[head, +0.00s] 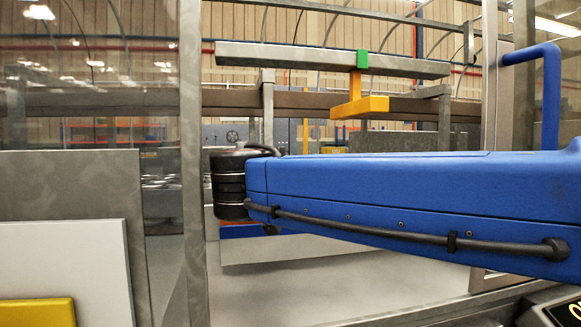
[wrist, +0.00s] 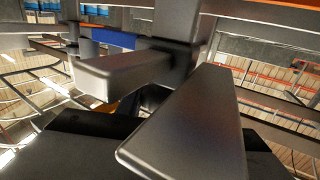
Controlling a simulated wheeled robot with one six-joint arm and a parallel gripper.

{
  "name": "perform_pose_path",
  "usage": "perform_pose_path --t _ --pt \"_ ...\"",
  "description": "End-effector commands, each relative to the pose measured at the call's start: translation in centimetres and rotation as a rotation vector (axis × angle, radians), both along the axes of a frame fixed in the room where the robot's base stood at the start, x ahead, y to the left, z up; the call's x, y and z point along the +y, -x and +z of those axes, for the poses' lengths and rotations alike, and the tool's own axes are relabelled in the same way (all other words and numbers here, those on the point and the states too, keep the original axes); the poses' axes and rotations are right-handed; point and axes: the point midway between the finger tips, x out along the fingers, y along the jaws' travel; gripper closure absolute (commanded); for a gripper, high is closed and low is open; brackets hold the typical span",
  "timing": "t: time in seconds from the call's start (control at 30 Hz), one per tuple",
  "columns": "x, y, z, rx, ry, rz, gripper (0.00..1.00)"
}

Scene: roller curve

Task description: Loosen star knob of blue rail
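In the head view my blue arm link crosses from the right edge and ends at a black joint; it hides my gripper and whatever it faces. In the wrist view a dark post with thick, blunt bars (wrist: 120,72) fills the middle. I cannot tell which of these parts belong to the star knob and which to my gripper. Broad black shapes fill the lower edge, and an orange bit shows between the parts. A short blue strip (wrist: 112,38) behind the post may be the blue rail. Contact and gripper opening are unclear.
In the head view a grey rail (head: 300,56) carries a green block (head: 362,62) and a yellow bracket (head: 360,106). A metal post (head: 192,150) stands left of my arm. Grey and white panels and a yellow block (head: 38,312) are at left. A blue handle (head: 551,95) is at right.

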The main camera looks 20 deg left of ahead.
Motion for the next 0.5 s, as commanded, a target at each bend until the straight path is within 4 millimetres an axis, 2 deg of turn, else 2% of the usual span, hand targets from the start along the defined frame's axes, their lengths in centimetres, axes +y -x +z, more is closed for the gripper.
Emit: perform_pose_path --t 0.27,0.5 --pt "0.0 0.01 0.08 0.0 -0.001 0.04 0.89" --pt "0.44 0.07 0.01 0.002 0.001 0.173 0.89"
